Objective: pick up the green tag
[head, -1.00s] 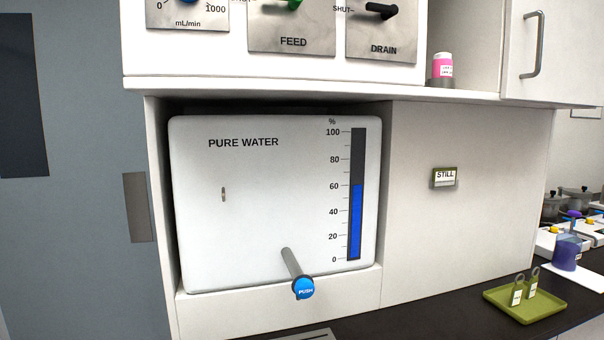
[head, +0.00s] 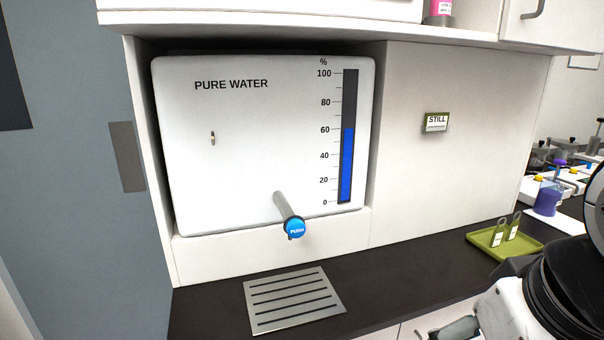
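A green tray (head: 477,239) sits on the dark counter at the right. Two small tags with loop tops stand in it, a left tag (head: 498,238) and a right tag (head: 514,232). Both have white labels too small to read, and their loops look grey-green. Which of these is the green tag I cannot tell. Part of my arm shows at the lower right, in front of the tray. My gripper's fingers do not show.
The pure water unit stands in a recess, with a blue push tap (head: 294,228) jutting out. A slotted metal drain plate (head: 293,300) lies on the counter below. A purple-blue container (head: 547,201) and lab equipment stand behind the tray. The counter between drain plate and tray is clear.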

